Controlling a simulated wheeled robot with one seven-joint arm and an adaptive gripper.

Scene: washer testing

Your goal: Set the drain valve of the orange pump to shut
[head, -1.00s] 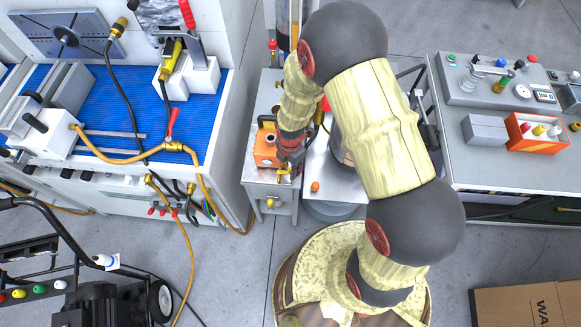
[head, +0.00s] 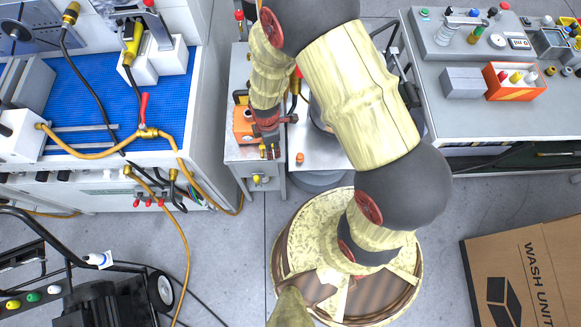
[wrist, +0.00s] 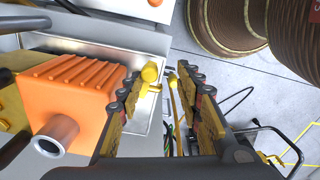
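The orange pump (head: 243,125) sits on a metal cart at the centre-left of the head view, partly behind my arm. In the wrist view the orange pump (wrist: 72,92) fills the left side, with ribbed top and a grey metal pipe end. A yellow rounded knob with a small lever (wrist: 150,74) shows beside the pump, near my left finger; I cannot tell for sure whether it is the drain valve or its setting. My gripper (wrist: 160,78) is open, its fingers spread apart and nothing held. In the head view my gripper (head: 270,151) is close by the pump's near right side.
The cart's metal top (head: 240,152) has a yellow tap (head: 257,180) on its front. A blue-matted bench (head: 90,100) with yellow hoses stands left. A grey bench (head: 440,110) with an orange box (head: 515,82) stands right. A cardboard box (head: 525,270) lies on the floor.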

